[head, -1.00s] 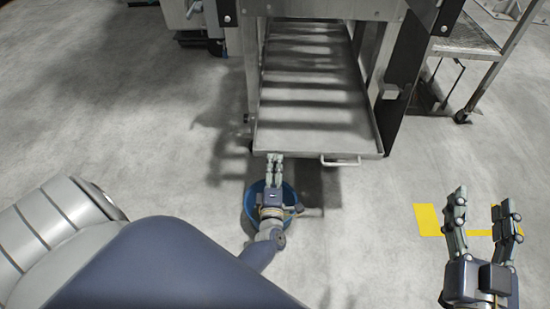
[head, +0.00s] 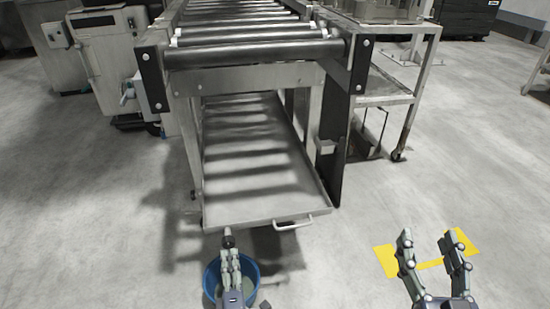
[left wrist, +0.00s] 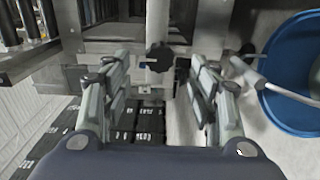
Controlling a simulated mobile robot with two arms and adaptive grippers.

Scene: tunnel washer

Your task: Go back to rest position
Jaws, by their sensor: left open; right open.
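My left gripper (head: 229,240) is above the blue bucket (head: 211,272), just in front of the tray's front edge. The left wrist view shows its two fingers (left wrist: 160,85) spread apart with nothing between them. The blue bucket (left wrist: 290,75) stands to the right of the fingers there, apart from them. My right gripper (head: 426,240) is open and empty at lower right, in front of yellow floor marking.
The metal tray (head: 250,213) with its front handle (head: 293,223) lies under the roller conveyor (head: 255,54). A wheeled metal stand (head: 385,100) is to the right. A black knob (left wrist: 159,58) shows beyond the left fingers.

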